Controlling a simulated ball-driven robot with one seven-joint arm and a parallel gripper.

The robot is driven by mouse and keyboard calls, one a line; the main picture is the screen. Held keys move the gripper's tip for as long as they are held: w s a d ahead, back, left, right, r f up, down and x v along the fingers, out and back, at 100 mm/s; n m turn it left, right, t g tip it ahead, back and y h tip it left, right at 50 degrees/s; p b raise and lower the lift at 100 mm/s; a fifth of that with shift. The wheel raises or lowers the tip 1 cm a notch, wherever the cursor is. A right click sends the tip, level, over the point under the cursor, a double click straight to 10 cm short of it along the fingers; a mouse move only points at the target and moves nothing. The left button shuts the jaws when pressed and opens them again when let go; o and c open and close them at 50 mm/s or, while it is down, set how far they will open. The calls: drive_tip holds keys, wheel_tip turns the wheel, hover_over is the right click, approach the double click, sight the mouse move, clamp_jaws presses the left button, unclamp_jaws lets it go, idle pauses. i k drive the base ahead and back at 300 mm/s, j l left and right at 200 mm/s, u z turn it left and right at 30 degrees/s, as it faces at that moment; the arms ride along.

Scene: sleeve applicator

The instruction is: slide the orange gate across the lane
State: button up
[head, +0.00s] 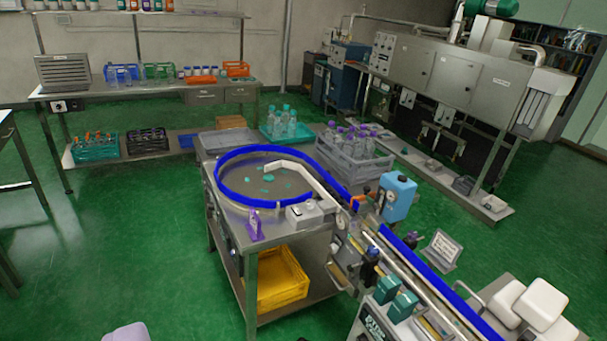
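A small orange piece (357,201), which looks like the gate, sits where the round blue-railed turntable (228,200) meets the straight lane. It is too small to tell whether it lies across the lane or beside it. The lane (432,277) runs from there toward the lower right, with a blue rail along its far side. A light-blue box-like unit (397,197) stands just right of the orange piece. No fingers of my gripper can be made out, so its opening does not show.
A grey crate of purple-capped bottles (354,152) and a teal tray of bottles (287,126) stand behind the turntable. A yellow crate (280,279) sits on the shelf below. Pale rounded blocks (542,305) fill the lower right. Green floor (130,260) is clear at left.

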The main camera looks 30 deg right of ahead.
sight(367, 188)
drive_tip(key=i+z, duration=0.25)
drive_tip(key=i, duration=0.3)
drive_tip(key=i+z, duration=0.25)
drive_tip(key=i, duration=0.3)
drive_tip(key=i+j+z, duration=0.25)
drive_tip(key=i, duration=0.3)
drive_tip(key=i+l+u, duration=0.1)
drive_tip(key=i+l, duration=0.2)
drive_tip(key=i, duration=0.3)
drive_tip(key=i+l+u, duration=0.1)
drive_tip(key=i+l, duration=0.25)
drive_tip(key=i, duration=0.2)
